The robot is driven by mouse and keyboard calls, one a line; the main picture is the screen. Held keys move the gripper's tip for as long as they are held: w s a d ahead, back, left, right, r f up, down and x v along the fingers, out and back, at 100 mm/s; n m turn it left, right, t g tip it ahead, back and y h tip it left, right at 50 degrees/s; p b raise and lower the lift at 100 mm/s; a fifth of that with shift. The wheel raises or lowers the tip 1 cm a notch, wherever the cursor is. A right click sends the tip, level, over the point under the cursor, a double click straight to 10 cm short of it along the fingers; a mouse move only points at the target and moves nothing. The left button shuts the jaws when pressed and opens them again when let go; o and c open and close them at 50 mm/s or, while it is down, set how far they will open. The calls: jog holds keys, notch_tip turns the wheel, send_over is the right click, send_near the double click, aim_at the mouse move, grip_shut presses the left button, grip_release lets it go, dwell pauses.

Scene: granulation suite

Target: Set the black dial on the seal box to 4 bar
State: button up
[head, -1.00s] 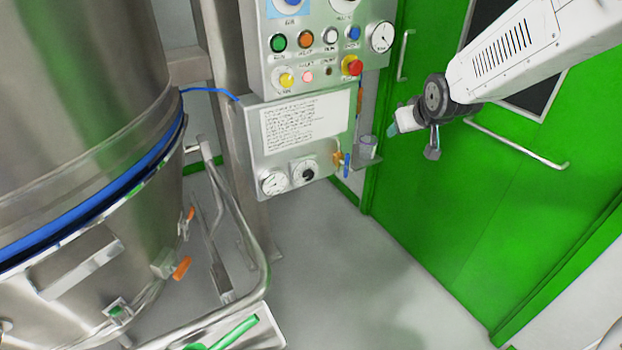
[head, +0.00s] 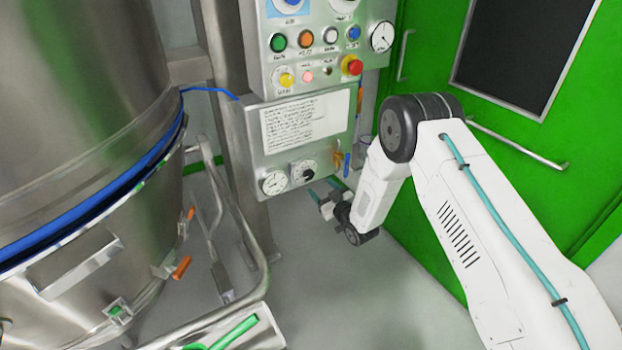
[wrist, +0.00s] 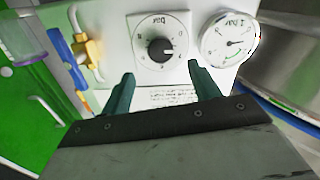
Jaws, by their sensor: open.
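The seal box (head: 258,137) is a steel panel with a printed label. On its lower edge are a black dial (head: 303,171) on a white scale plate and a round white gauge (head: 274,182). In the wrist view the black dial (wrist: 161,51) appears upside down, its pale mark pointing roughly right; its small numbers are hard to read. The gauge (wrist: 229,40) is right of it. My gripper (head: 323,192) is near the box's lower right. In the wrist view its teal fingers (wrist: 160,74) are apart, one on each side below the dial, with nothing between them.
A brass valve with a blue lever (head: 346,164) sits right of the dial; the blue lever also shows in the wrist view (wrist: 62,55). A button panel (head: 318,55) is above. A large steel vessel (head: 80,120) stands left, a green door (head: 440,240) right. Grey floor is open below.

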aim_at(310, 176)
jog(key=x, duration=0.7)
jog(key=shift+w+a+f, duration=0.1)
jog(key=shift+w+a, duration=0.15)
jog(key=shift+a, duration=0.05)
jog(key=shift+c, duration=0.3)
jog(key=c, duration=0.9)
